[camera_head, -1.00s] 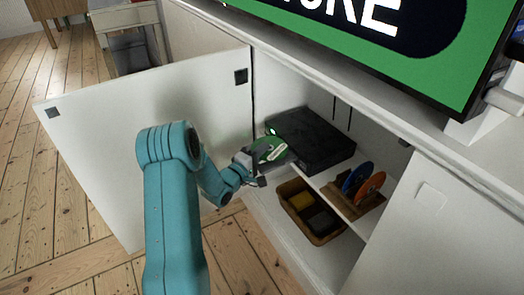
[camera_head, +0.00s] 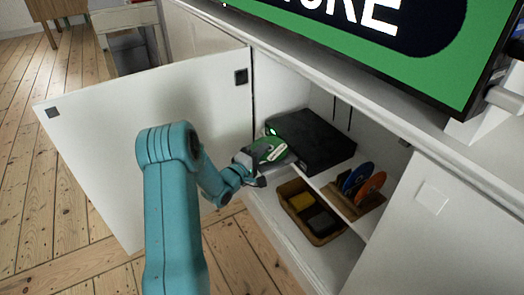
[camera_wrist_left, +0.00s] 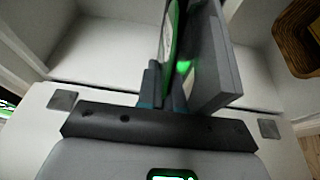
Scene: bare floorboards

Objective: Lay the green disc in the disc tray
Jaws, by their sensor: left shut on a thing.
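The green disc (camera_head: 265,150) is at the front of the black player (camera_head: 320,140) inside the open cabinet. My left gripper (camera_head: 254,169) is shut on the disc's near edge. In the left wrist view the disc (camera_wrist_left: 172,38) shows nearly edge-on, rising from between the fingertips (camera_wrist_left: 165,92). A grey slab (camera_wrist_left: 222,62), apparently the disc tray, stands close beside it there. The disc and my gripper hide most of the tray in the head view, and I cannot tell whether disc and tray touch. My right gripper is in neither view.
The open white door (camera_head: 150,140) stands left of my arm. A wicker basket (camera_head: 322,240) with a yellow and a dark item sits on the lower shelf. A rack (camera_head: 368,202) holds a blue disc (camera_head: 356,176) and an orange disc (camera_head: 371,187). A large screen (camera_head: 400,40) stands above.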

